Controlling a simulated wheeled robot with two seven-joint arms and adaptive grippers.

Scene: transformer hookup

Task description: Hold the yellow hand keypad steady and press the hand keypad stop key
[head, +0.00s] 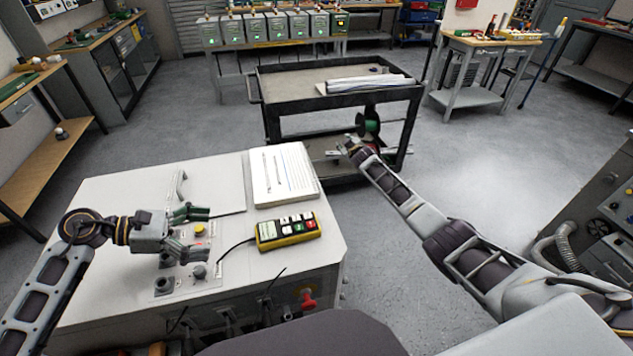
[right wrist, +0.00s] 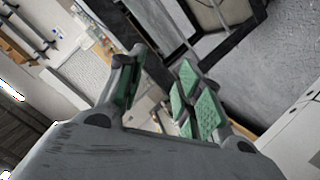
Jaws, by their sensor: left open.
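The yellow hand keypad (head: 264,231) lies flat on the white bench top near its right edge, with a black cable leaving its left end. Its face carries several pale keys, a green key and a red key (head: 310,224); the labels are too small to read. My left gripper (head: 206,232) is open and empty, left of the keypad and apart from it, above the bench's control panel. My right gripper (head: 340,152) is out beyond the bench, in front of the black cart and far from the keypad. In the right wrist view its green-padded fingers (right wrist: 160,95) stand apart with nothing between them.
A red knob (head: 308,300) is on the bench front.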

